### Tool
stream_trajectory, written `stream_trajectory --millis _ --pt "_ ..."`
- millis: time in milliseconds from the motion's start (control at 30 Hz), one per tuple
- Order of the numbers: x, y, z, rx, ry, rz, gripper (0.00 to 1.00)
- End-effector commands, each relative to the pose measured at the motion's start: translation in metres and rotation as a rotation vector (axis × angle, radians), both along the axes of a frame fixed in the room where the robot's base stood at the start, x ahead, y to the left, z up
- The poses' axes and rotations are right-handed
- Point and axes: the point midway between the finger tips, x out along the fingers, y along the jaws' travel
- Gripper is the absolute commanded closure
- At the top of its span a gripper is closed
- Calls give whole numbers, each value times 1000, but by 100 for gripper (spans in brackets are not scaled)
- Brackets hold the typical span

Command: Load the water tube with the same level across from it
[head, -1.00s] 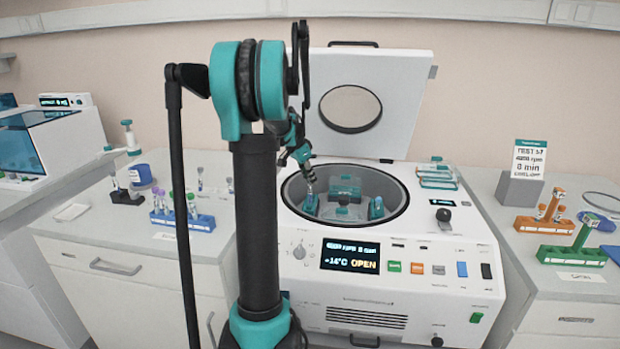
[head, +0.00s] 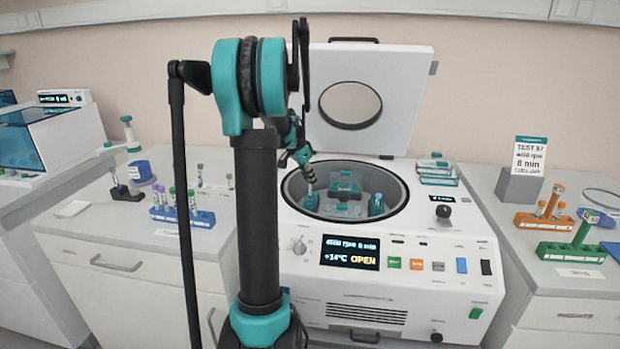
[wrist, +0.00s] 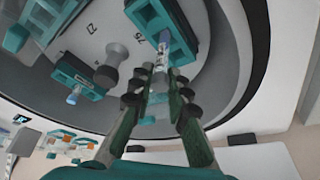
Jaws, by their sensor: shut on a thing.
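My gripper (wrist: 158,95) is shut on a slim clear tube (wrist: 160,68) with a pale label and a blue end. The tube's far end overlaps a teal rotor bucket (wrist: 147,14) in the wrist view; I cannot tell how deep it sits in it. A second teal bucket (wrist: 72,80), to the left, holds another tube (wrist: 73,97) with a light blue end. In the head view my gripper (head: 308,190) is down inside the open centrifuge (head: 290,215), at the left of its bowl. The water levels are too small to read.
The centrifuge lid (head: 395,105) stands raised behind the bowl; its display (head: 350,253) reads OPEN. More teal buckets (head: 376,205) sit in the bowl. A blue tube rack (head: 183,217) is at left; orange (head: 535,225) and green (head: 570,252) racks are at right.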

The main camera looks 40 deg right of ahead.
Motion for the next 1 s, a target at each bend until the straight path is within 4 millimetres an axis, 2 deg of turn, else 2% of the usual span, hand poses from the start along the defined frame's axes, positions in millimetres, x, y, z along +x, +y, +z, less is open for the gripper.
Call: stream_trajectory --millis 500,833,867,1000 --pt "0 0 -14 0 0 0 99" --pt "0 0 -16 0 0 0 99" --pt "0 0 -16 0 0 0 82" --pt "0 0 -16 0 0 0 64"
